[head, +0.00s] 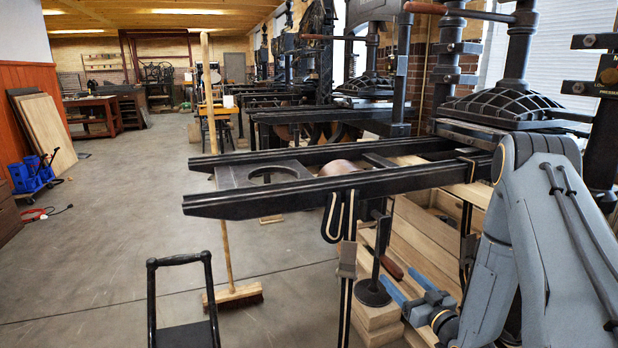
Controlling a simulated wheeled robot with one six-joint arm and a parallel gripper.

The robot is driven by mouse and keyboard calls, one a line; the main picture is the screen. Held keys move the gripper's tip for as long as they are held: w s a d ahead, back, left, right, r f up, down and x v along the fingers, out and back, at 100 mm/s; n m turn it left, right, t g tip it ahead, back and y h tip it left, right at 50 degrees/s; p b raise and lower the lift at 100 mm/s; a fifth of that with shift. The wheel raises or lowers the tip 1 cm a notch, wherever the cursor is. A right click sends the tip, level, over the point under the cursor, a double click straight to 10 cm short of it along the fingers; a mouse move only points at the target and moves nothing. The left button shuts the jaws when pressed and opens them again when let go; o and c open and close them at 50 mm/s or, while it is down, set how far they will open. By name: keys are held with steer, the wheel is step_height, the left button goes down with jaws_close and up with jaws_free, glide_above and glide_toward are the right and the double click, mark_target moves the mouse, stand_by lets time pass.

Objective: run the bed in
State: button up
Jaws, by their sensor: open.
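The nearest hand press has two long black rails (330,190) running left from under its domed platen (510,108). A flat dark plate with a round hole (235,178) sits between the rails near their left end; I cannot tell whether it is the bed. A round wooden drum (335,167) shows between the rails. Below the rails is a reddish-brown wooden handle (387,263), slanting down to the right. My gripper (399,299), with blue fingers, is open just below and right of this handle, apart from it as far as I can see. My arm hides part of the press.
A broom (232,295) stands upright left of the press. A black-framed stand or chair (180,300) is at the front. Wooden planks and blocks (375,318) lie under the rails. More presses line the right side; the floor at left is mostly clear.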

steer(key=p+v, duration=0.2)
steer(key=v, duration=0.4)
steer(key=shift+s, duration=0.2)
